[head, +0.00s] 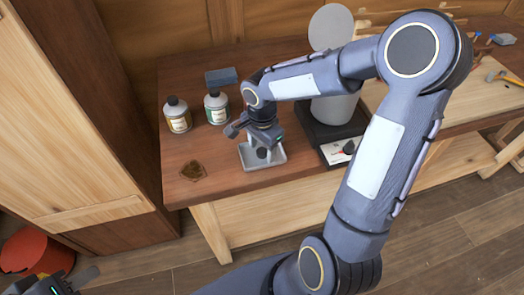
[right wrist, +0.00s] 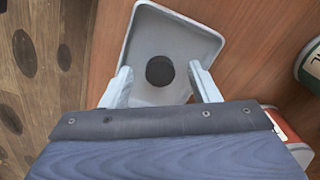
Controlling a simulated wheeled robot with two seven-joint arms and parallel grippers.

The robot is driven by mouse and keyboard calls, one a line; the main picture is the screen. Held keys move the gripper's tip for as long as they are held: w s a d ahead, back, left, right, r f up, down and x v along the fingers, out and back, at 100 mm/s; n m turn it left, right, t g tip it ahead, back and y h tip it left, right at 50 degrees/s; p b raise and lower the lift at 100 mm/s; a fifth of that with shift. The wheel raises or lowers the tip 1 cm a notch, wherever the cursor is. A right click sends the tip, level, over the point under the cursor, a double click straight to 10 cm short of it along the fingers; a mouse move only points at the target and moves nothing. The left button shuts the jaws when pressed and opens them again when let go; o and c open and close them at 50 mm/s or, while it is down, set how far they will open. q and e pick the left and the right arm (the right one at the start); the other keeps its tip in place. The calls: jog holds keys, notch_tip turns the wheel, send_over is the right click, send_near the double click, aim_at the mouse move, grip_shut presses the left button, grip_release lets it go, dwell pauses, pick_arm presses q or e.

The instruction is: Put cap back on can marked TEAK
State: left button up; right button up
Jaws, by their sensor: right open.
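A round dark cap (right wrist: 160,70) lies in a shallow grey tray (right wrist: 200,28); in the head view the cap (head: 262,153) and tray (head: 277,160) show near the table's front edge. My right gripper (right wrist: 159,66) is open, its fingers on either side of the cap, in line with it in the wrist view; contact is not clear. Two dark-topped cans stand left of it, one yellow-labelled (head: 179,123) and one green-labelled (head: 217,114). An orange-and-white container (right wrist: 291,140) shows partly behind my gripper. I cannot read TEAK anywhere. My left gripper (head: 50,285) is at the lower left corner, cut off.
A grey-blue block (head: 221,77) lies behind the cans, and a brown patch (head: 193,171) is at the table's left. A black-based device (head: 320,133) with a pale cylinder stands right of the tray. A wooden cabinet (head: 75,120) is close on the left.

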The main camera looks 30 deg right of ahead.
aim_at(262, 152)
jog(key=shift+c, duration=0.4)
jog(key=c, duration=0.9)
jog(key=shift+r, duration=0.1)
jog(key=shift+c, duration=0.2)
jog(key=shift+w+r, duration=0.1)
jog(key=shift+r, duration=0.5)
jog(key=shift+s+r, duration=0.25)
jog(key=shift+r, duration=1)
jog(key=s+r, duration=0.9)
jog(key=s, duration=0.4)
jog(key=shift+s+a+b, duration=0.25)
jog(key=shift+s+b, duration=0.1)
jog(key=shift+b, duration=0.1)
jog(key=shift+r, duration=0.1)
